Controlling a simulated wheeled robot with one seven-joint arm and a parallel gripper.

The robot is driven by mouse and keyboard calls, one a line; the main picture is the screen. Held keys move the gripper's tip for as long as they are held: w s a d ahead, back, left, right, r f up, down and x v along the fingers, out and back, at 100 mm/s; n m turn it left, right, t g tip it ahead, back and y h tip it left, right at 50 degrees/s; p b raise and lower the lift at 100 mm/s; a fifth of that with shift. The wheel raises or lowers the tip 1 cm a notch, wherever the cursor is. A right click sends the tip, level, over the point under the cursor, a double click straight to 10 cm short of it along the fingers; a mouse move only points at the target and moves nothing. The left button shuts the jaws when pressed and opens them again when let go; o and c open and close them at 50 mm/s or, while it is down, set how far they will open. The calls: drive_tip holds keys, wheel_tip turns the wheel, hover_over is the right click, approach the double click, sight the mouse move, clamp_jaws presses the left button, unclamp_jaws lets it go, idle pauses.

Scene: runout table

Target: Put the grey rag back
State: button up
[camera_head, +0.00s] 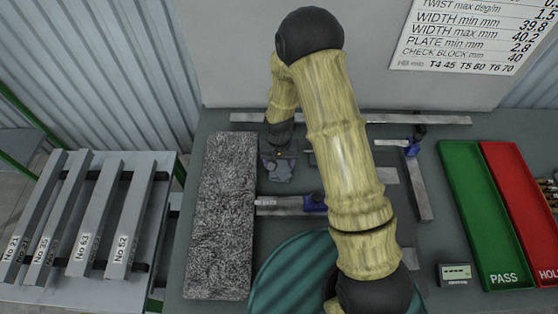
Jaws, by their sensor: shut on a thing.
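My gripper (279,153) points down over the table, just right of the speckled grey slab, and is partly hidden under my wrist. It is shut on the grey rag (279,173), a small crumpled dark-grey cloth directly below the fingers. The rag is at or very near the table top; I cannot tell whether it touches it.
The speckled slab (222,215) lies left of the rag. A steel tool with a blue part (285,204) lies in front. A long bar (420,120) runs along the back. The green PASS tray (480,215) and red HOLD tray (520,215) lie right, numbered bars (85,215) left.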

sight(279, 165)
drive_tip(key=shift+f, duration=0.1)
drive_tip(key=o, duration=1)
wheel_tip(279, 165, up, 12)
drive_tip(key=p, duration=0.8)
drive_tip(key=shift+r, duration=0.2)
